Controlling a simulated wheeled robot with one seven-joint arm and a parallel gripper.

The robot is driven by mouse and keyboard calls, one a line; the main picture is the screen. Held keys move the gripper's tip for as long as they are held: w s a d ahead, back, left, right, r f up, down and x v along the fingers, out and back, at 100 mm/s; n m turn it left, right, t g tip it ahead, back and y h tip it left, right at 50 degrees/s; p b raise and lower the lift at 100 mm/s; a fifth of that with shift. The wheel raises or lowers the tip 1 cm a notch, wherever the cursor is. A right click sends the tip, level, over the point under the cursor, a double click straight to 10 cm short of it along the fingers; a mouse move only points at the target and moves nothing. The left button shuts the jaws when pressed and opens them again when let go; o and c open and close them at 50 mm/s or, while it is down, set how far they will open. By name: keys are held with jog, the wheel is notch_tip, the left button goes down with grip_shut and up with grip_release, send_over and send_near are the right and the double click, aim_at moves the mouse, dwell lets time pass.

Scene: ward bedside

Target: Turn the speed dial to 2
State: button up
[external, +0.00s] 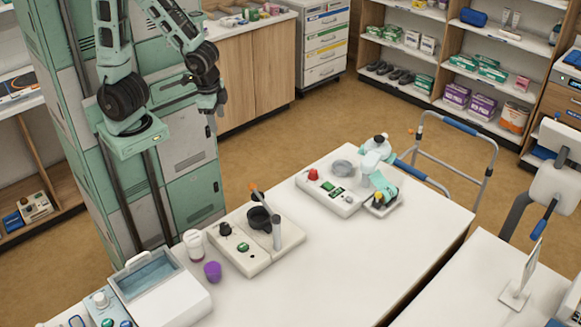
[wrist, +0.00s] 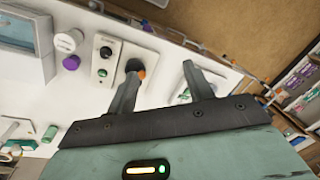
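A cream device (external: 262,262) stands on the white table. It carries a black knob (external: 225,229), which looks like the speed dial, a green button (external: 243,247), a black cup-like part (external: 259,219) and a grey post (external: 277,233). The dial's markings are too small to read. The knob also shows in the wrist view (wrist: 106,52), left of the fingers. My gripper (external: 216,108) is above and behind the table, well apart from the device. In the wrist view its two fingers (wrist: 162,72) are spread with nothing between them.
A white jar (external: 194,243) and a purple cup (external: 212,271) stand just left of the device. A water bath (external: 150,284) is farther left. A second device with a red knob (external: 313,174) stands at the right. The table's front middle (external: 330,270) is clear.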

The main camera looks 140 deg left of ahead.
jog(key=w+a+f+m+y+p, duration=0.1)
jog(key=w+f+p, duration=0.15)
jog(key=w, duration=0.25)
jog(key=m+h+p, duration=0.3)
jog(key=p, duration=0.2)
send_near(224, 225)
jog(key=shift+t, duration=0.4)
jog(key=f+b, duration=0.2)
jog(key=b, duration=0.2)
jog(key=f+b, duration=0.3)
jog(key=b, duration=0.1)
jog(key=f+b, duration=0.2)
jog(key=b, duration=0.2)
jog(key=shift+s+f, duration=0.35)
jog(key=shift+f, duration=0.95)
jog(key=c, duration=1)
